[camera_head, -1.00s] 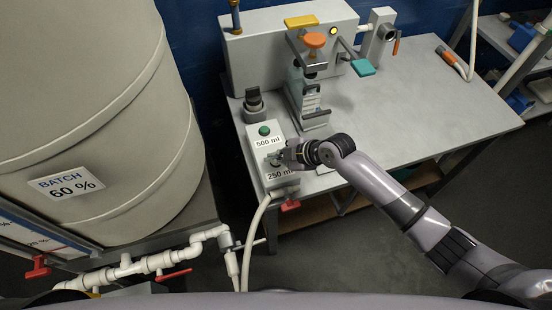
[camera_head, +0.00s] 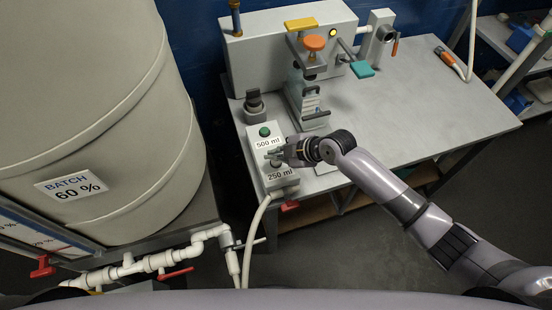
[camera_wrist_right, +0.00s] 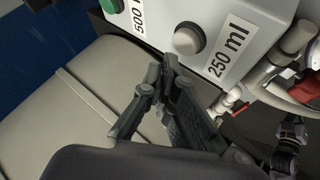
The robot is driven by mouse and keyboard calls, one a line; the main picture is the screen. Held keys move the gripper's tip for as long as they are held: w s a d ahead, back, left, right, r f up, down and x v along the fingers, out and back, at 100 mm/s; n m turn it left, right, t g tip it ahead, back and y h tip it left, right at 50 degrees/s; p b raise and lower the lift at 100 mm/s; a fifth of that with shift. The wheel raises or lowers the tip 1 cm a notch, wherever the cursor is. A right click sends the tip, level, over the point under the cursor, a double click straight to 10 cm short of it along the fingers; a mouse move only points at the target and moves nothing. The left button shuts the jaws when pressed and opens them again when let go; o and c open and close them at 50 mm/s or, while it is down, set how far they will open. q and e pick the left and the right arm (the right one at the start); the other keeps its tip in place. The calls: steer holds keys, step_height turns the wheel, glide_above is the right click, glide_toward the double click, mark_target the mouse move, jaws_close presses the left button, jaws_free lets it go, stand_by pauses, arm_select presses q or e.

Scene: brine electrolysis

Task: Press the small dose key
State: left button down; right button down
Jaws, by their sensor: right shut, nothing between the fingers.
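The small dose key is a round grey button (camera_wrist_right: 187,38) beside the "250 ml" label (camera_wrist_right: 229,52) in the right wrist view. It sits on a light grey dosing box (camera_head: 255,150) at the front left of the bench. My right gripper (camera_head: 272,154) is over this box in the head view, between the "500 ml" and "250 ml" labels, and partly hides the key area. In the wrist view its shut, empty fingertips (camera_wrist_right: 166,64) are close to the grey key; contact cannot be told. My left gripper is not in view.
The green 500 ml key (camera_head: 264,132) is just behind my gripper. A clamp stand with an orange knob (camera_head: 315,42) stands farther back. A big tank (camera_head: 110,110) is at left, and a pale hose (camera_head: 252,235) runs down from the box.

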mark_target(275, 163)
step_height(275, 163, up, 5)
steer(key=p, duration=0.3)
steer(key=shift+f, duration=0.15)
stand_by(0.6)
